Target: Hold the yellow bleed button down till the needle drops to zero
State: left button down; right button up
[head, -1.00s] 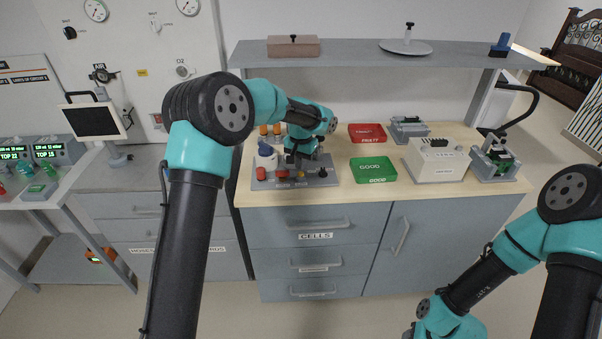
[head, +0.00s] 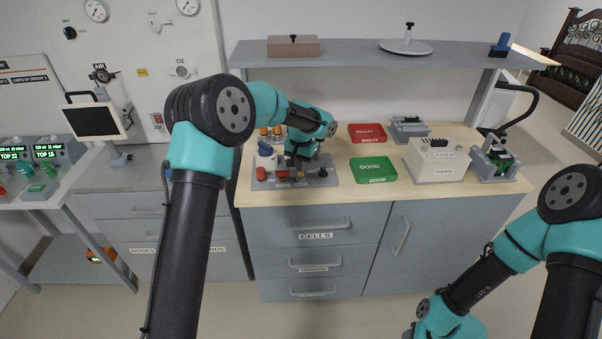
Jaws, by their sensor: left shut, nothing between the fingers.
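A grey panel (head: 327,183) sits at the left front of the wooden bench, with a red knob (head: 261,173), red parts and a black stick on it. The small yellow button (head: 300,175) is on its front middle. My left gripper (head: 293,163) is shut and empty, pointing down over the panel just behind the button. I cannot tell whether it touches the button. My left wrist hides the back of the panel. I cannot make out the needle that goes with the button. My right arm is at the lower right; its gripper is out of view.
A green GOOD tray (head: 373,180) and a red tray (head: 367,139) lie right of the panel. A cream box (head: 436,166) stands further right. A white and blue container (head: 265,157) is close left of my wrist. A shelf (head: 350,60) spans above.

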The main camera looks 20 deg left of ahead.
pick_arm(q)
jog(key=shift+f, duration=0.85)
dwell(1.3)
jog(key=shift+r, duration=3.05)
